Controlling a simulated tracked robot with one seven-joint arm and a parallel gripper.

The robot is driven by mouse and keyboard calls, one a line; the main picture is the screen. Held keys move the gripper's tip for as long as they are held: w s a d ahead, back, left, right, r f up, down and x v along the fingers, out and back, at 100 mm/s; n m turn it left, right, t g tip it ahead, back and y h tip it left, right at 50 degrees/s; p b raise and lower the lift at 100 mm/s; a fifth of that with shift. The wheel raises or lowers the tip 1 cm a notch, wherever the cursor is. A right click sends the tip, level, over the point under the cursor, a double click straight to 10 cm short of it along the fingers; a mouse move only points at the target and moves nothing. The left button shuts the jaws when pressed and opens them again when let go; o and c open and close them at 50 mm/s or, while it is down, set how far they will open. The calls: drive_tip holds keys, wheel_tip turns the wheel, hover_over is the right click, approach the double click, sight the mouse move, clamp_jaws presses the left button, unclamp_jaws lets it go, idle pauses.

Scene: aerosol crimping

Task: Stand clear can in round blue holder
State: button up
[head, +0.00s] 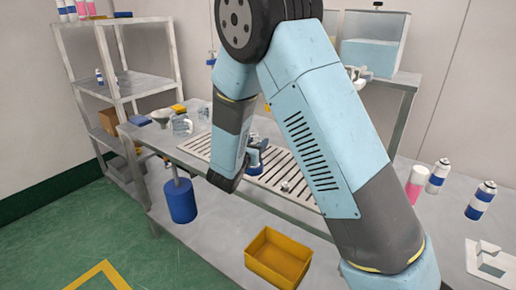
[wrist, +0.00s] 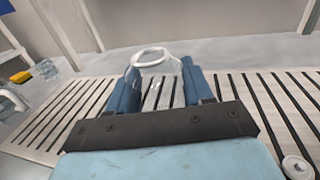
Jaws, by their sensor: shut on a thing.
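A clear can with a white rim (wrist: 150,65) is between the two blue fingers of my gripper (wrist: 160,76) in the wrist view. The gripper is shut on it. The can looks upright, above or on the slatted grey surface; its lower part is hard to make out. In the head view my gripper (head: 254,156) is over the slatted part of the table, partly behind my arm, and the can is not clear there. A round blue cylinder (head: 180,202) shows below the table's front edge; I cannot tell if it is the holder.
Clear vessels (head: 181,124) stand at the table's left with a yellow sponge (wrist: 21,76). A small white part (wrist: 297,168) lies on the slats (wrist: 60,118). A yellow bin (head: 278,258) is below in front. Spray cans (head: 438,176) stand at the right.

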drive_tip(key=shift+f, duration=0.9)
drive_tip(key=shift+f, duration=0.15)
drive_tip(key=o, duration=1)
